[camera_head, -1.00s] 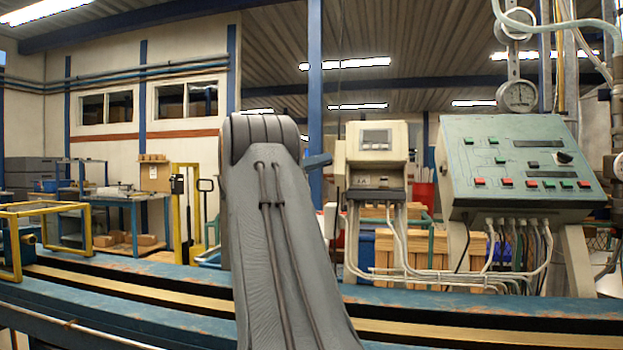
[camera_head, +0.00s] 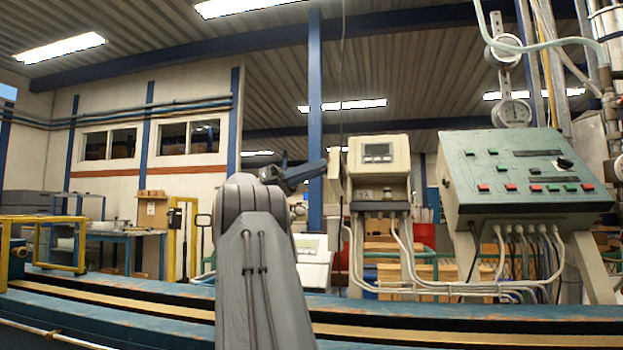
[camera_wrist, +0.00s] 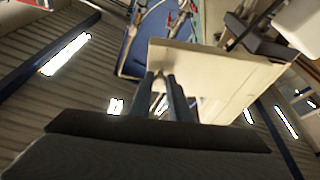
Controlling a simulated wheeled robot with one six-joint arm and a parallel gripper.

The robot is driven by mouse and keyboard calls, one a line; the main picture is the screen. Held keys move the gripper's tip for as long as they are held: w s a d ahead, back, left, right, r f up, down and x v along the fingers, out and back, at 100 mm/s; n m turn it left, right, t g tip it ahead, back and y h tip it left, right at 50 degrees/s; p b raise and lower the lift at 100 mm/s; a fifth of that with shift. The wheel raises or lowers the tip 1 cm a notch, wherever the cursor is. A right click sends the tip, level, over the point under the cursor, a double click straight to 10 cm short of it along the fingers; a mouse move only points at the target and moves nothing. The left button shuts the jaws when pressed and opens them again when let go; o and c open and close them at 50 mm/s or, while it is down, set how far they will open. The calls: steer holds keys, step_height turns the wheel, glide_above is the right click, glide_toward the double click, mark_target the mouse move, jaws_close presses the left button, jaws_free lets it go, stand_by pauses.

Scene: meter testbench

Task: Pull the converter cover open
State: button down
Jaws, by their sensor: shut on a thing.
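In the wrist view, the two dark fingers of my gripper (camera_wrist: 162,80) are close together at the edge of a flat beige panel, which looks like the converter cover (camera_wrist: 235,75). The gripper is shut on it. The panel stands out at a tilt, and behind it is a blue surface (camera_wrist: 132,55) with wires and small red parts. In the head view, a beige converter box (camera_head: 378,153) with a small display stands right of my arm. The fingertips are not clear there, so their contact with the box cannot be told from that view.
A green sloped control panel (camera_head: 525,170) with coloured buttons stands at the right. Cables (camera_head: 450,285) run below the boxes. A white unit with a display (camera_head: 312,250) is partly behind my arm. The blue bench rail (camera_head: 120,300) crosses the front, with a yellow frame (camera_head: 55,240) at left.

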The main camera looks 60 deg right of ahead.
steer(key=shift+r, duration=0.2)
steer(key=c, duration=1.7)
jaws_free()
steer(key=shift+o, duration=0.2)
steer(key=shift+f, duration=0.1)
steer(key=b+v, duration=0.4)
steer(key=v, duration=0.3)
steer(key=shift+w, duration=0.3)
steer(key=shift+a+f, duration=0.1)
steer(key=shift+f, duration=0.05)
